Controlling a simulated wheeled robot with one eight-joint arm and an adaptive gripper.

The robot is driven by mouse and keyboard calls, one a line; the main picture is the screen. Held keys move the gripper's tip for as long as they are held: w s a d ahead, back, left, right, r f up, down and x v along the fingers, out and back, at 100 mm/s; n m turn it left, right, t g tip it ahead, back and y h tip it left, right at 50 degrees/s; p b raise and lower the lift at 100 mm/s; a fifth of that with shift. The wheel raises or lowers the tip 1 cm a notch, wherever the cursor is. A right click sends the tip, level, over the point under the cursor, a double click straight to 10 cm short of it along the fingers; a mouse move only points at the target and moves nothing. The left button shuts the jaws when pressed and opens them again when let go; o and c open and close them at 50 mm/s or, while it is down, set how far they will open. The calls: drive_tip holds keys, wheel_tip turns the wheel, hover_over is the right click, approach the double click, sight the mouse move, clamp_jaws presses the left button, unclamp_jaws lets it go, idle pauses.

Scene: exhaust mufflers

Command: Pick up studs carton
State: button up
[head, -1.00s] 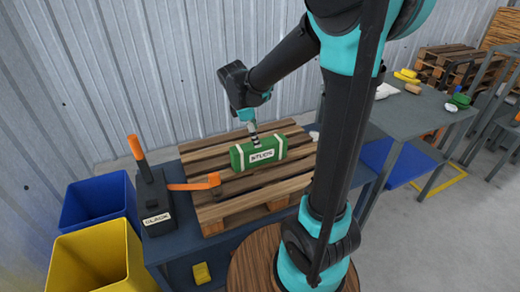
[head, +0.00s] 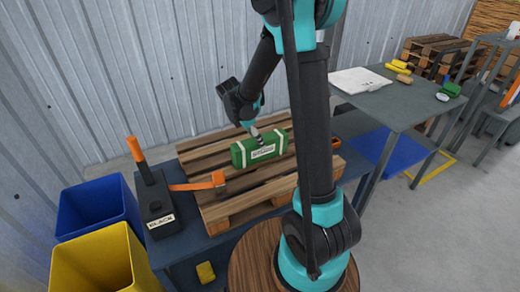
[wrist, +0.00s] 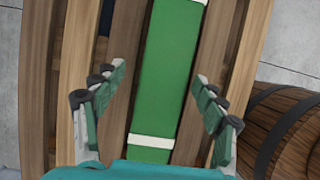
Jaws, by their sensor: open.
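The studs carton (head: 259,149) is a green box with white bands and a white label, lying on the wooden pallet (head: 222,212) in the head view. In the wrist view the carton (wrist: 170,75) runs lengthwise between the fingers, with a white band near each visible end. My gripper (wrist: 160,95) is open, one finger on each side of the carton, with a gap on both sides. In the head view my gripper (head: 256,132) is just above the carton's back edge; its fingers are mostly hidden there.
A black box with an orange handle (head: 155,205) stands left of the pallet, beside an orange-ended bar (head: 200,184). Blue (head: 95,205) and yellow (head: 100,262) bins stand further left. A wooden barrel (wrist: 290,130) is close on the right in the wrist view. A grey table (head: 400,105) is at right.

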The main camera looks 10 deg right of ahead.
drive_tip(key=shift+d+x, duration=0.15)
drive_tip(key=shift+x, duration=1.45)
drive_tip(key=shift+d+x, duration=0.15)
drive_tip(key=shift+x, duration=1.45)
drive_tip(key=shift+s+r, duration=0.1)
drive_tip(key=shift+s, duration=0.05)
drive_tip(key=shift+c, duration=0.3)
drive_tip(key=c, duration=1.5)
